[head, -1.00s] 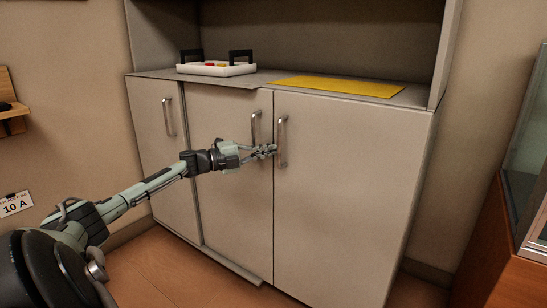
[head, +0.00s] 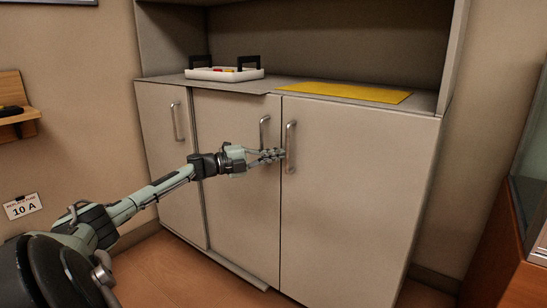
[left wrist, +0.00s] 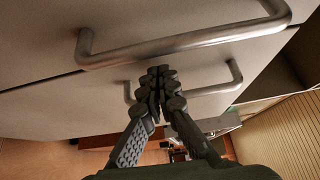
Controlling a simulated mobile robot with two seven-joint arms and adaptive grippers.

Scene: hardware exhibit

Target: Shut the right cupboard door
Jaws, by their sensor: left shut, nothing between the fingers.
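The right cupboard door (head: 355,190) is the large pale panel on the cupboard's right side. Its left edge looks slightly forward of the middle door (head: 235,190), so it seems a little ajar. Its upright metal handle (head: 290,160) is near that edge and also shows large in the left wrist view (left wrist: 190,42). My left gripper (head: 280,154) is shut and empty, its tips close by this handle; contact is unclear. In the left wrist view its fingers (left wrist: 158,82) are together between the large handle and the middle door's handle (left wrist: 215,88). My right gripper is out of view.
The left door (head: 165,150) looks closed. A white tray (head: 225,75) with black handles and a yellow mat (head: 345,92) lie on the cupboard top. A wooden shelf (head: 18,110) is on the left wall. A brown cabinet (head: 500,240) stands at the right.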

